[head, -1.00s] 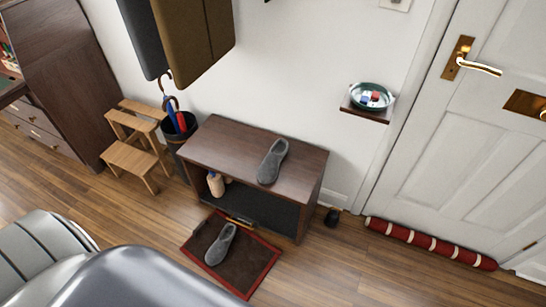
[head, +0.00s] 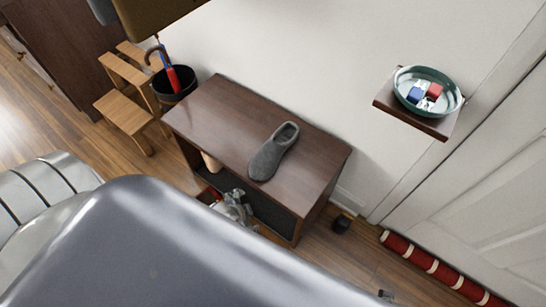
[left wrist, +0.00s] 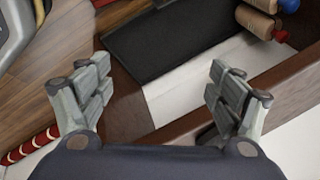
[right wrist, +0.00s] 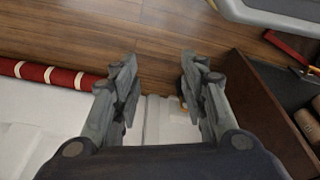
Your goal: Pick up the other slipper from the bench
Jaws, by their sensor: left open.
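A grey slipper (head: 273,152) lies alone on top of the dark wooden bench (head: 222,112), its opening toward the wall. My left gripper (head: 234,208) is low at the bench's front edge, below and apart from the slipper. In the left wrist view my left gripper's fingers (left wrist: 155,92) are spread and empty, facing the bench's lower shelf. In the right wrist view my right gripper (right wrist: 160,80) is open and empty over the floor beside the bench's end (right wrist: 255,110). Neither wrist view shows the slipper. The floor mat's slipper is hidden behind my body.
A wall shelf (head: 440,128) holds a green bowl (head: 455,103) with red and blue items. A red striped draught stopper (head: 438,268) lies along the door. A step stool (head: 125,110) and umbrella bin (head: 172,88) stand left of the bench. A small dark object (head: 342,223) is on the floor.

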